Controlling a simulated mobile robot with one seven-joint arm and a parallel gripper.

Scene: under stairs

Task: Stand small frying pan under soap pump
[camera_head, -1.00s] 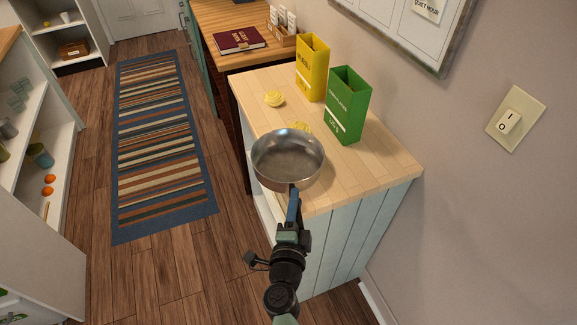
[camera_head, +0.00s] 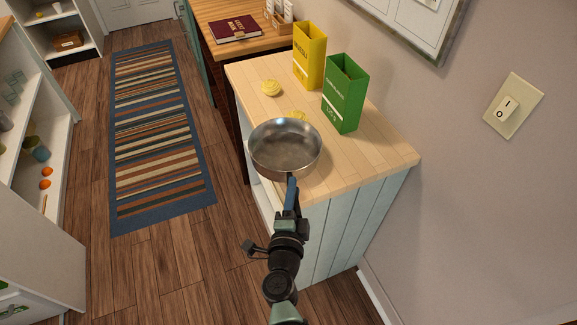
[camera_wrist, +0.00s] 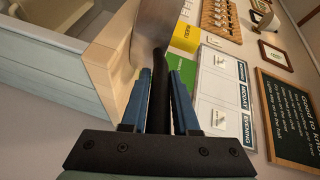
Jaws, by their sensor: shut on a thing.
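The small frying pan (camera_head: 285,148) is silvery metal, empty, and roughly level in the head view. It covers the near left part of a wooden cabinet top; whether it touches the top, I cannot tell. My gripper (camera_head: 291,188) is shut on its handle, on the near side. In the wrist view, the dark handle (camera_wrist: 158,95) runs between the blue fingers, and the pan's metal side (camera_wrist: 122,45) shows beyond. No soap pump can be made out in either view.
On the cabinet top (camera_head: 370,155) stand a yellow carton (camera_head: 309,56) and a green carton (camera_head: 345,93). The wall closes the right side. A striped rug (camera_head: 155,135) lies on open floor.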

